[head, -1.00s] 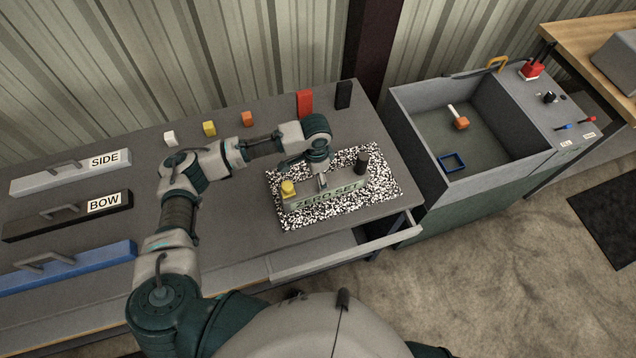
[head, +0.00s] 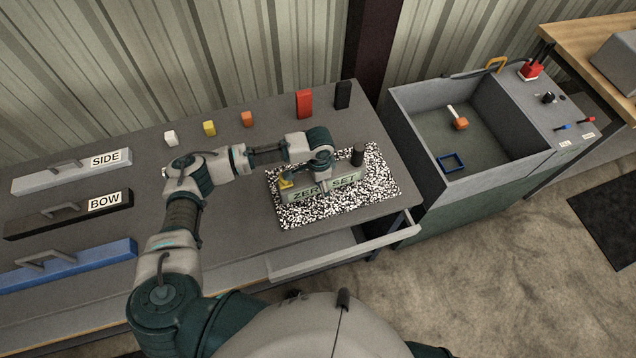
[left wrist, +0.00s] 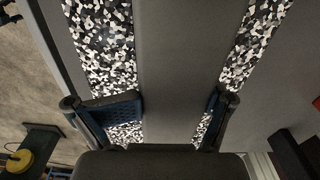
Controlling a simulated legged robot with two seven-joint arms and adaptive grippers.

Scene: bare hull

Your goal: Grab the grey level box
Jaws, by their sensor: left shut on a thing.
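The grey level box (head: 345,184), labelled ZERO SET, is at the black-and-white speckled mat (head: 290,218) on the bench. It has a yellow knob (head: 286,182) at its left end and a black knob (head: 357,155) at its right end. My left gripper (head: 323,182) comes down over its middle and is shut on it. In the left wrist view, the fingers of the left gripper (left wrist: 165,112) lie on either side of the grey box (left wrist: 180,60). Whether its underside touches the mat is hard to tell. My right gripper is not in view.
Small white, yellow and orange blocks, a red block (head: 304,104) and a black block (head: 343,95) stand along the bench back. Handled bars labelled SIDE and BOW and a blue bar (head: 70,264) lie left. An open drawer (head: 345,250) juts out in front. A grey bin (head: 470,185) stands right.

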